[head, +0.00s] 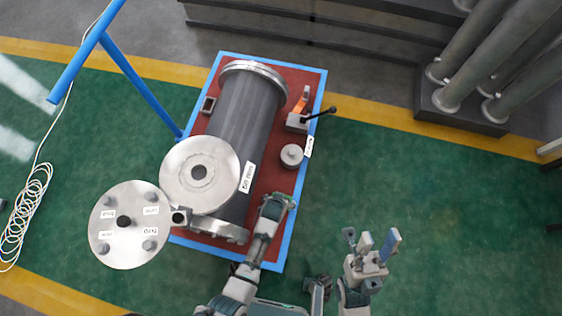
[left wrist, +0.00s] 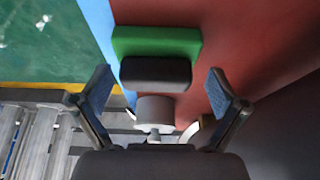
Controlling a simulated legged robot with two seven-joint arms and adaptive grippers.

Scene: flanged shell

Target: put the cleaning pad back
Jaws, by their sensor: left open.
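The cleaning pad, a green block (left wrist: 185,42) with a dark grey grip (left wrist: 156,73), is at the red mat beside its blue border. In the head view only a sliver of its green (head: 291,202) shows by my left gripper (head: 274,207). In the left wrist view my left gripper (left wrist: 160,92) is open, its blue-padded fingers apart on both sides of the dark grip. I cannot tell whether they touch it. My right gripper (head: 373,244) has its fingers spread and is empty, over the green floor right of the mat.
A dark flanged cylinder (head: 243,110) lies on the red mat (head: 272,165). Floor at right is free.

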